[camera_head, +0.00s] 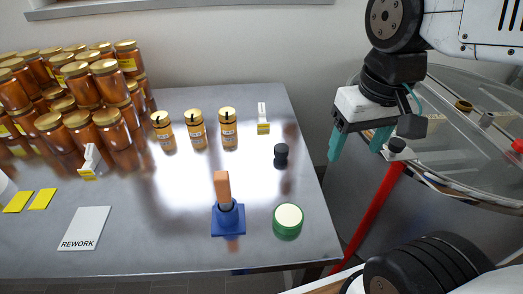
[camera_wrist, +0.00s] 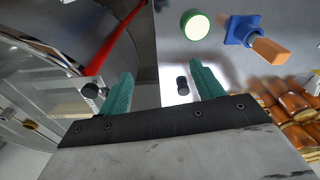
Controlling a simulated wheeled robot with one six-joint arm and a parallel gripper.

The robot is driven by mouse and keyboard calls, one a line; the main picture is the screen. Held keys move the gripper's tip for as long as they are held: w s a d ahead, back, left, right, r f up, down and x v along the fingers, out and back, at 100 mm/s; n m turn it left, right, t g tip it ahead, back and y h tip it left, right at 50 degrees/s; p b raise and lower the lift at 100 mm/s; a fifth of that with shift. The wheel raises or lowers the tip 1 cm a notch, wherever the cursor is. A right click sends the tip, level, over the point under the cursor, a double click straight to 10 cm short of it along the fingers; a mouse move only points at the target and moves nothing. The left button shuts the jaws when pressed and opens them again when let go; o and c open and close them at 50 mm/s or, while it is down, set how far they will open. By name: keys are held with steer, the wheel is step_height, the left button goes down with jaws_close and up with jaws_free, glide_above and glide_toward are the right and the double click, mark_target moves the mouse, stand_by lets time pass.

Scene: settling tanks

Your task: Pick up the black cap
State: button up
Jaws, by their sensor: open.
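A small black cylinder (camera_head: 281,155), which looks like the black cap, stands on the steel table near its right edge. In the wrist view the black cap (camera_wrist: 182,85) shows between the fingers, closer to the right one. My gripper (camera_head: 358,143) is open and empty, with teal fingers pointing down beyond the table's right edge. It is to the right of the cap and apart from it. The open fingers also show in the wrist view (camera_wrist: 160,72).
A green-rimmed round tin (camera_head: 288,221) and a blue stand with an orange-brown handle (camera_head: 227,219) are in front of the cap. Jars (camera_head: 195,129) stand left. A clear-topped tank with a black knob (camera_head: 397,145) and red bar (camera_head: 374,212) are at right.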

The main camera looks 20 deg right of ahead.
steer(key=w+a+f, duration=0.1)
steer(key=w+f, duration=0.1)
steer(key=w, duration=0.9)
steer(key=m+g, duration=0.1)
steer(key=m, duration=0.1)
glide_above(282, 148)
steer(key=f, duration=1.1)
steer(key=shift+w+a+f, duration=0.15)
steer(key=shift+w+f, duration=0.2)
steer(key=f, duration=0.7)
steer(key=shift+s+f, duration=0.1)
steer(key=shift+s, duration=0.15)
steer(key=shift+f, duration=0.3)
steer(key=c, duration=1.1)
